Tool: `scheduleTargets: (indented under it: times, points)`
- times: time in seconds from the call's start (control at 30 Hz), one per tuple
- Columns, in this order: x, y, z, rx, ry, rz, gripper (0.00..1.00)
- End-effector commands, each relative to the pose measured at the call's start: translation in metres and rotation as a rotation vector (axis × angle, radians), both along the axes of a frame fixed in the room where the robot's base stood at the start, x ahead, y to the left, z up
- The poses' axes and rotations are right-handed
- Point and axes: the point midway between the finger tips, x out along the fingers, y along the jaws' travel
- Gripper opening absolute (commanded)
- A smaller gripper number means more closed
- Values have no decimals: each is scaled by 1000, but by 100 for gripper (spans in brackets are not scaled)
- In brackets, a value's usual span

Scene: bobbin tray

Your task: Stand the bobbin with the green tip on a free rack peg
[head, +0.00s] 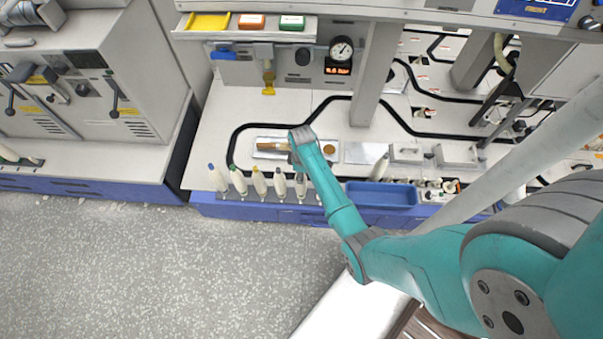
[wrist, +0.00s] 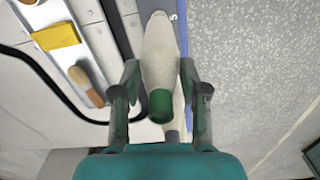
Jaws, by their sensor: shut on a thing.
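My gripper (wrist: 160,98) is shut on the green-tipped bobbin (wrist: 160,60). In the wrist view the bobbin's pale body lies between the two fingers, with its green tip (wrist: 160,106) toward the palm. In the head view my gripper (head: 299,158) is above the right end of a row of standing bobbins at the worktop's front edge. A pale bobbin (head: 300,186) shows just below it; the green tip is hidden there. Other bobbins, one blue-tipped (head: 217,178) and one further along (head: 259,181), stand left on the rack. Free pegs are too small to tell.
A blue bin (head: 382,194) is right of the bobbin row. A thick post (head: 375,75) rises behind the tray.

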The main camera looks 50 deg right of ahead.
Motion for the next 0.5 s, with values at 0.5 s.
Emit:
scheduleTargets:
  times: [0.5]
  points:
    - [0,0,-9,0,0,0,0]
